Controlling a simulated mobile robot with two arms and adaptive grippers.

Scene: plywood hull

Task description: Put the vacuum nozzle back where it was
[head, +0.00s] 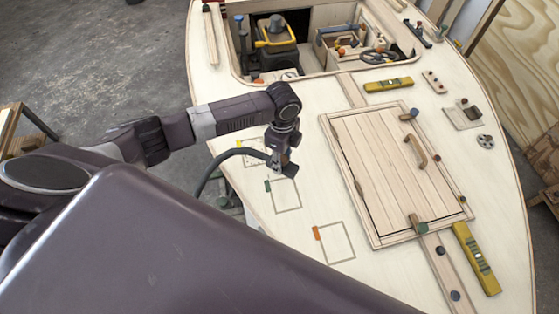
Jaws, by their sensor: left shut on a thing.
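My left gripper (287,168) points down over the pale plywood deck and is shut on the vacuum nozzle, which is mostly hidden by the fingers. A dark hose (225,158) runs left from the gripper, then bends down past the deck's left edge. The gripper is just above or at the far edge of the outlined rectangle with a green tag (267,186). I cannot tell whether the nozzle touches the deck. An outlined rectangle with an orange tag (316,233) lies nearer, and one with a yellow tag (238,143) lies farther, partly behind the hose. My right gripper is not in view.
A slatted wooden hatch (378,175) with a handle lies right of the gripper. Yellow levels (476,259) and small clamps lie around it. A recessed cockpit at the back holds a black and yellow machine (275,38). The deck between rectangles and hatch is clear.

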